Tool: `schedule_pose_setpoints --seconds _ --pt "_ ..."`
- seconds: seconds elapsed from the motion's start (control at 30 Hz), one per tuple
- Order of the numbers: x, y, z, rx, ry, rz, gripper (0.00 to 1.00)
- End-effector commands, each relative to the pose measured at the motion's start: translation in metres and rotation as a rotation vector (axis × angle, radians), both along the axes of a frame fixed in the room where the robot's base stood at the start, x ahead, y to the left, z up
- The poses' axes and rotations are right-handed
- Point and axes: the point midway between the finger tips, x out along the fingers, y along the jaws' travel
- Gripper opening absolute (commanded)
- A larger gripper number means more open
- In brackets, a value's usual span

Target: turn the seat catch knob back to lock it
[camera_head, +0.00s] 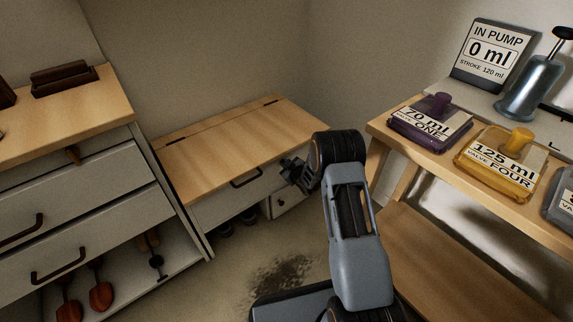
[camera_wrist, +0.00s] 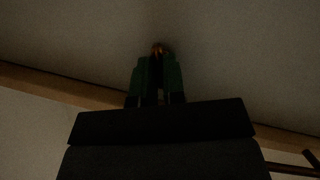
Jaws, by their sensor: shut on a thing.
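The seat is a low bench with a wooden lid (camera_head: 230,135), and the lid is down. My gripper (camera_head: 287,165) is at the right end of the bench's front, just below the lid edge. In the dark wrist view, my gripper's two green fingers (camera_wrist: 159,60) are closed on a small brass-coloured knob (camera_wrist: 159,47) against a pale panel. Only the knob's tip shows between the fingers. The knob is hidden behind my gripper in the head view, and I cannot tell which way it is turned.
A dark handle (camera_head: 246,178) is on the bench front, left of my gripper. A drawer cabinet (camera_head: 80,180) stands at the left. A wooden table (camera_head: 378,127) with a purple valve block (camera_head: 430,122) and a yellow one (camera_head: 500,165) stands at the right.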

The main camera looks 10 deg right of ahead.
Motion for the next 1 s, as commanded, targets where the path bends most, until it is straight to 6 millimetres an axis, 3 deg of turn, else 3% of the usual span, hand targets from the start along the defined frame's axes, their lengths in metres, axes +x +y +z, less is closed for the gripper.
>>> schedule_pose_setpoints --seconds 0.5,1.0 --pt "0.0009 -0.0027 0.0023 0.315 0.146 -0.001 0.00" --pt "0.0013 -0.0030 0.0009 0.393 0.180 -0.003 0.00"
